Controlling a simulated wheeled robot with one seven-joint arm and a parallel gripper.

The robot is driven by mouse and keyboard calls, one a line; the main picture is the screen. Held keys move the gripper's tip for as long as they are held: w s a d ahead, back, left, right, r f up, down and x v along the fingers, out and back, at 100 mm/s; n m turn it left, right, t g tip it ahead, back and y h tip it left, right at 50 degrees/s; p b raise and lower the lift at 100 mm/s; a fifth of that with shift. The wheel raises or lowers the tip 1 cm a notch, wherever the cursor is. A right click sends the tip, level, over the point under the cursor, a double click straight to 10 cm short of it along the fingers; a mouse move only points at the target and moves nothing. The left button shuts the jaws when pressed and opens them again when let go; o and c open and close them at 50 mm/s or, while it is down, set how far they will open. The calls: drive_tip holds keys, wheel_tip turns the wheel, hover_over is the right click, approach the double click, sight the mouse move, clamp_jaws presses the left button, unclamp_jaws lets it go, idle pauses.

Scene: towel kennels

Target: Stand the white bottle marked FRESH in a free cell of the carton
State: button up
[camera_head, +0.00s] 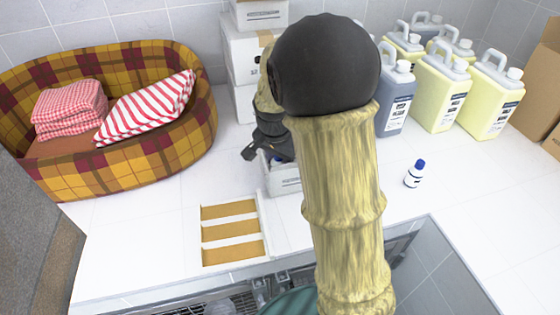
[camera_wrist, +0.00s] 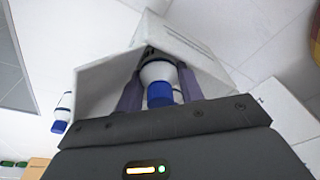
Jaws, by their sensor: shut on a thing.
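My gripper (camera_wrist: 160,84) is shut on a white bottle (camera_wrist: 157,70) with a blue cap, its fingers on either side. No FRESH mark is readable on it. The white carton (camera_wrist: 98,88) surrounds the held bottle on several sides in the wrist view, so the bottle is at or inside its opening. In the head view my gripper (camera_head: 262,150) is over the carton (camera_head: 285,182), which is partly hidden behind my arm. The cells are not clearly visible.
A flat white tray (camera_head: 262,215) with ochre strips lies in front of the carton. A plaid pet bed (camera_head: 120,165) with red-and-white towels is at left. White boxes (camera_head: 240,55) stand behind, and several yellow jugs (camera_head: 440,95) at right. The counter around the loose bottle is clear.

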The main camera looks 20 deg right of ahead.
drive_tip(key=f, duration=0.1)
drive_tip(key=s+f, duration=0.1)
drive_tip(key=shift+a+f+g, duration=0.15)
drive_tip(key=shift+f+g, duration=0.15)
drive_tip(key=shift+f, duration=0.05)
drive_tip(key=o, duration=1.1)
drive_tip(key=shift+c, duration=1)
drive_tip(key=shift+w+r+p, duration=0.25)
drive_tip(key=shift+r+p, duration=0.45)
drive_tip(key=shift+p, duration=0.05)
drive_tip(key=shift+w+r+p, duration=0.25)
drive_tip(key=shift+r+p, duration=0.4)
drive_tip(key=shift+p, duration=0.05)
drive_tip(key=o, duration=0.4)
drive_tip(key=shift+d+r+p, duration=0.2)
drive_tip(key=shift+r+p, duration=0.3)
drive_tip(key=shift+r, duration=0.15)
drive_tip(key=shift+w+r+p, duration=0.15)
drive_tip(key=shift+r+p, duration=2.5)
drive_tip(key=shift+r, duration=0.55)
